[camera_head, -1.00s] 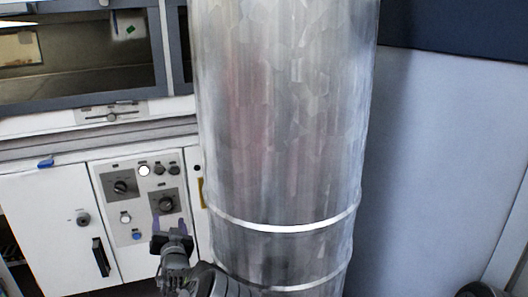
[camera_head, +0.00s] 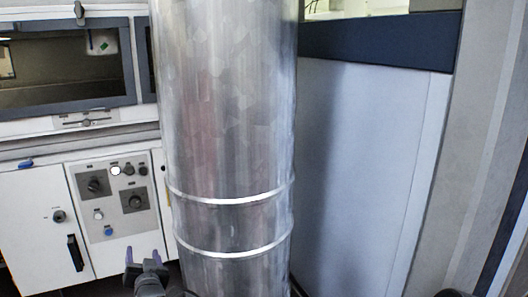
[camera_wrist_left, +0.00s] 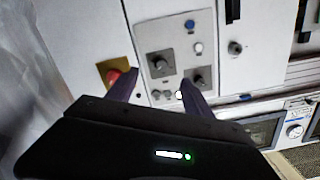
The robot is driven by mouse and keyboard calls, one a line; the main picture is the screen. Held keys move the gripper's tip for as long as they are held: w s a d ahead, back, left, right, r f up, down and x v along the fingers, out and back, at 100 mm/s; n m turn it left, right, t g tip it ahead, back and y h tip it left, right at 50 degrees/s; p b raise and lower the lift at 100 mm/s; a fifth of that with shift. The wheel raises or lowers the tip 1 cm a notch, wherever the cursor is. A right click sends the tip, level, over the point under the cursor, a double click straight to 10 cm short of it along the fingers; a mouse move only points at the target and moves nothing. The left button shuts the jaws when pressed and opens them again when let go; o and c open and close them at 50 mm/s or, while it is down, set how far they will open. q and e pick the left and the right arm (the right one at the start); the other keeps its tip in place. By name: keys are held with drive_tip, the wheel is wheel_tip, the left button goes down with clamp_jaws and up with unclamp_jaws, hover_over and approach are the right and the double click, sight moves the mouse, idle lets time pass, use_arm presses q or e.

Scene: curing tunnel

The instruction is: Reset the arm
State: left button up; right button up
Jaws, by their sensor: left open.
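My left gripper (camera_head: 143,256) shows at the bottom of the head view, in front of the white cabinet and left of the metal duct's lower end. Its two dark purple fingers point up and stand apart with nothing between them. In the left wrist view, the open fingers (camera_wrist_left: 155,88) reach toward the control panel (camera_wrist_left: 172,50) with its knobs and buttons. A red button on a yellow plate (camera_wrist_left: 115,74) is partly behind one finger. At the head view's bottom right edge a dark rounded part shows; I cannot tell whether it belongs to my right arm.
A large shiny metal duct (camera_head: 228,110) stands upright in the middle. The white cabinet (camera_head: 38,215) with a grey control panel (camera_head: 113,200) is at left, below a dark window (camera_head: 65,70). A pale wall panel (camera_head: 365,150) is at right.

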use_arm(q)
drive_tip(key=s+f+n+g+h, duration=0.1)
drive_tip(key=s+f+g, duration=0.1)
drive_tip(key=s+f, duration=0.45)
drive_tip(key=s+f+g+h, duration=0.1)
drive_tip(key=s+f+g, duration=0.15)
drive_tip(key=f, duration=0.75)
drive_tip(key=s+f+n+g+h, duration=0.1)
drive_tip(key=s+f+g, duration=0.1)
drive_tip(key=s+f, duration=0.5)
drive_tip(key=s+d+f+g+h, duration=0.5)
drive_tip(key=s+d+f, duration=0.7)
drive_tip(key=s+d, duration=0.4)
drive_tip(key=s+d+r+g+h, duration=0.2)
drive_tip(key=s+d+g+h, duration=0.15)
drive_tip(key=s+d, duration=0.75)
wheel_tip(320, 180, up, 34)
drive_tip(key=s+p, duration=0.1)
drive_tip(key=p, duration=3.2)
drive_tip(key=shift+s+d+p, duration=0.3)
drive_tip(key=shift+d+p, duration=0.1)
drive_tip(key=shift+d, duration=0.05)
use_arm(e)
drive_tip(key=s+a+r, duration=0.1)
drive_tip(key=r, duration=1.6)
drive_tip(key=s+a+r, duration=0.1)
drive_tip(key=s+r, duration=0.1)
drive_tip(key=r, duration=1.5)
drive_tip(key=shift+g, duration=0.3)
